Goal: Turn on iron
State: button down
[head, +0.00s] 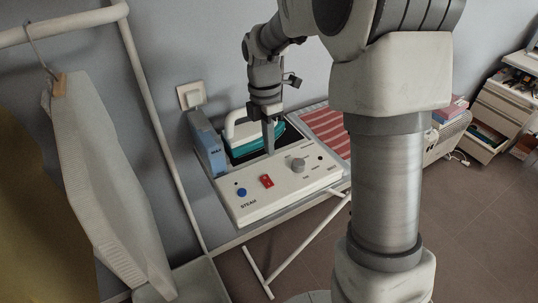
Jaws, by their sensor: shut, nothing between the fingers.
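The iron (238,119) has a white handle and a teal body. It rests on a dark pad at the back of a white steam station (221,192). The station's front panel carries a blue button (242,192), a red switch (267,181) and a grey round knob (298,164). The label "STEAM" shows near the blue button. My gripper (269,151) points down, shut and empty, in front of the iron and just behind the panel, up and left of the knob. I cannot tell if it touches anything. The iron's right part is hidden behind it.
A blue box (206,144) stands left of the iron, below a wall socket (190,96). A red striped ironing board (328,128) lies to the right. A clothes rack (139,75) with a hanging garment (100,185) is on the left. Drawers (502,112) stand far right. Open floor lies between.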

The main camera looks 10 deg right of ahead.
notch_tip(320, 180, up, 2)
jog(key=shift+s+r, duration=0.1)
jog(key=shift+s, duration=0.05)
dwell(0.5)
jog(key=s+d+r+m+t, duration=0.1)
jog(key=s+r+m+t, duration=0.2)
jog(key=s+m, duration=0.7)
jog(key=s+d+r+m+t, duration=0.1)
jog(key=s+r+m+t, duration=0.3)
jog(key=s+r+m, duration=0.3)
jog(key=s+m, duration=0.4)
jog(key=shift+d+r+m, duration=0.2)
jog(key=shift+d+m, duration=0.05)
jog(key=shift+m, duration=0.05)
jog(key=shift+d, duration=0.15)
